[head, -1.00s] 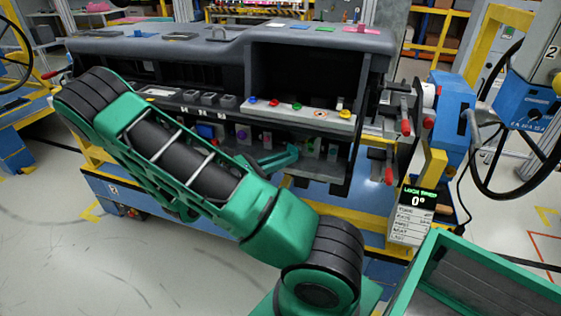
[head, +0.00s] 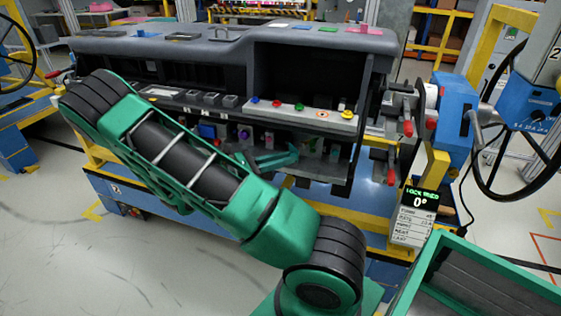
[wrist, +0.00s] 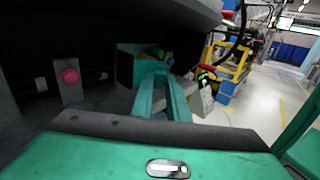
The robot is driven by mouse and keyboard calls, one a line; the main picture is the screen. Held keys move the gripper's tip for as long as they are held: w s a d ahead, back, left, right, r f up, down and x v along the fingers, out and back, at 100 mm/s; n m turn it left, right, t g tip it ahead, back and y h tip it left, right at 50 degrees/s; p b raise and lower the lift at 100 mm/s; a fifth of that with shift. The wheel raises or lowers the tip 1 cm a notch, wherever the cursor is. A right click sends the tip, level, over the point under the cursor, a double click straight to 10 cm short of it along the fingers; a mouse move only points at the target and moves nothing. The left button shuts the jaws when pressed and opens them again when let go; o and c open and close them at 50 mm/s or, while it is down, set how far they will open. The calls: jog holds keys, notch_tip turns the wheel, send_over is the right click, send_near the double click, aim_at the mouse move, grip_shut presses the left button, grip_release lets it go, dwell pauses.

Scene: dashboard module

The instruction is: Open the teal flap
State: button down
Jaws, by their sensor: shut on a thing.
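The dashboard module (head: 225,47) fills the middle of the head view. My gripper (head: 292,153) reaches into its open lower bay, under the row of coloured knobs. In the wrist view, my gripper's (wrist: 158,60) two teal fingers are close together at their tips. They are shut at the near edge of a small teal panel, which appears to be the teal flap (wrist: 126,68). The fingers cover part of the flap, and the exact grip point is hard to see. In the head view, flap and fingers blend in colour and cannot be clearly separated.
A pink round knob (wrist: 70,76) sits on a plate left of the fingers in the wrist view. Dark dashboard panels hang close above. Red-tipped levers (head: 407,128) stand at the module's right. A green-rimmed bin (head: 500,262) is at bottom right. Open floor lies at left.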

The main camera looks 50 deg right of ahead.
jog(key=shift+w+a+m+g+y, duration=0.1)
jog(key=shift+w+m+g+y, duration=0.3)
jog(key=shift+m+g+y, duration=0.35)
jog(key=shift+w+a+m+g+y, duration=0.1)
jog(key=shift+w+m+g+y, duration=0.4)
jog(key=shift+g, duration=0.45)
jog(key=shift+w+r+m+g+y, duration=0.1)
jog(key=shift+w+m+g+y, duration=0.3)
jog(key=shift+m+g+y, duration=0.4)
jog(key=shift+w+m+g+y, duration=0.35)
jog(key=shift+m+g+y, duration=0.3)
jog(key=shift+g, duration=0.15)
jog(key=c, duration=1.7)
grip_release()
jog(key=shift+v, duration=5.55)
